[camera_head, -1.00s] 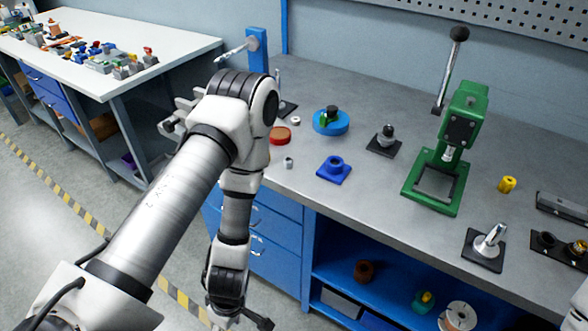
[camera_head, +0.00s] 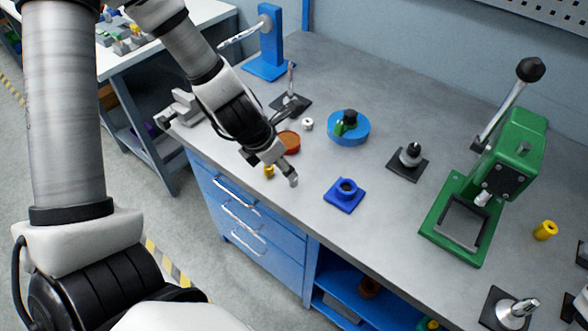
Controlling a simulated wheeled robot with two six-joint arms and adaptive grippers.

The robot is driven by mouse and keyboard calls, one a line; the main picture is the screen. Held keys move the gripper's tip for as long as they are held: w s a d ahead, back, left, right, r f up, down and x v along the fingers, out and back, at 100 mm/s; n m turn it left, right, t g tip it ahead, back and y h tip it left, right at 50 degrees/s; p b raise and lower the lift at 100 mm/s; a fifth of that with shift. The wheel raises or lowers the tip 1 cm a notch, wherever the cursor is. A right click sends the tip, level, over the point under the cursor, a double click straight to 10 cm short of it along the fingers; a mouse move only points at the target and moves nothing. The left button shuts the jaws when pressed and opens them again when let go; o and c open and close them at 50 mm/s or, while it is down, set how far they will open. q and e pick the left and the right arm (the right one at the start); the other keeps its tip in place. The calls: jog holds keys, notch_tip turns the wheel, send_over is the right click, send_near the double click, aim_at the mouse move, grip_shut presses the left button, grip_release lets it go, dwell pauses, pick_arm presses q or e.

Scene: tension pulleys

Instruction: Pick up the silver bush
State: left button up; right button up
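The silver bush (camera_head: 293,181) is a small metallic cylinder on the grey bench, near the front edge and left of the blue square holder. My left gripper (camera_head: 280,162) comes down from the upper left, its tip end right beside the bush. I cannot tell whether the fingers touch the bush, or how far they are spread. My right gripper is not in view.
A yellow bush (camera_head: 268,171) and a red dish (camera_head: 289,141) are close to my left gripper. A blue flanged holder (camera_head: 345,194), a blue round dish (camera_head: 348,129) and a green press (camera_head: 482,190) stand farther right. The front bench edge is near.

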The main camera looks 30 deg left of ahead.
pick_arm(q)
jog(key=b+x, duration=0.2)
jog(key=x, duration=0.1)
jog(key=b+x, duration=0.2)
jog(key=x, duration=0.2)
jog(key=shift+a+f, duration=0.15)
jog(key=shift+f, duration=0.35)
jog(key=shift+r, duration=0.2)
grip_shut()
